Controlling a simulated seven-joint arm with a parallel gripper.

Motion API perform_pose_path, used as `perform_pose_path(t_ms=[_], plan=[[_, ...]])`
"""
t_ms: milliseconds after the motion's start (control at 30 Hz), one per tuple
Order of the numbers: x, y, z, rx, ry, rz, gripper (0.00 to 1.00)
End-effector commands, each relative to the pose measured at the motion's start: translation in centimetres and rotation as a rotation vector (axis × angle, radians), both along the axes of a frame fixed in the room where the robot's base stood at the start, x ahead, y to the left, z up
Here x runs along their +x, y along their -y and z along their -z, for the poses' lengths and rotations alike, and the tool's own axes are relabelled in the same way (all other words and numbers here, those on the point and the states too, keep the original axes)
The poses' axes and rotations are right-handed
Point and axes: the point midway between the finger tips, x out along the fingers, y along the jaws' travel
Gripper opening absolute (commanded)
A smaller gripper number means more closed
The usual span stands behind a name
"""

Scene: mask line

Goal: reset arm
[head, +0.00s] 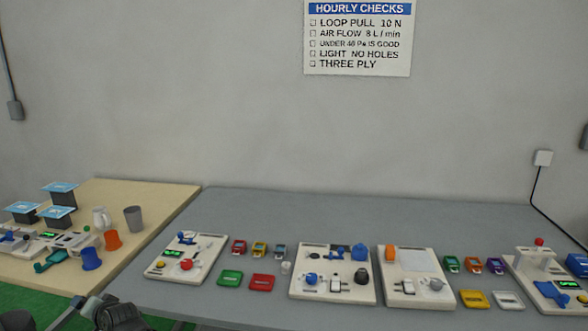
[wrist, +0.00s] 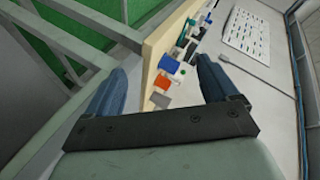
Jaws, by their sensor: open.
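My gripper (wrist: 160,66) shows in the wrist view with its two blue fingers wide apart and nothing between them. The fingers point over the edge of the cream table (wrist: 152,60), whose small items lie beyond and between the fingertips. In the head view, dark and grey parts of my arm show at the bottom left, low in front of the tables; the fingers cannot be made out there.
The cream table (head: 150,200) carries blue-topped blocks (head: 60,190), a white jug (head: 101,219), a grey cup (head: 133,218), an orange cup (head: 112,240) and a blue cup (head: 91,259). The grey table (head: 280,212) holds several white boards (head: 335,295) and small coloured parts; its back is clear.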

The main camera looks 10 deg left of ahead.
Motion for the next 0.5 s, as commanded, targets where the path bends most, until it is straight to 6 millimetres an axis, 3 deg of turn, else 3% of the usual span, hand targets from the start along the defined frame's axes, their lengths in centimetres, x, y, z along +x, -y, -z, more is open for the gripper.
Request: perform_pose_path(t_ms=[67,167,333,500], plan=[[-1.9,-0.1,1.0,0.005,0.021,-0.020,0.87],[-2.8,0.3,2.2,0.001,0.045,-0.031,0.87],[-2.8,1.9,4.9,-0.033,0.067,-0.034,0.87],[-1.4,4.6,8.3,-0.094,0.074,-0.026,0.87]])
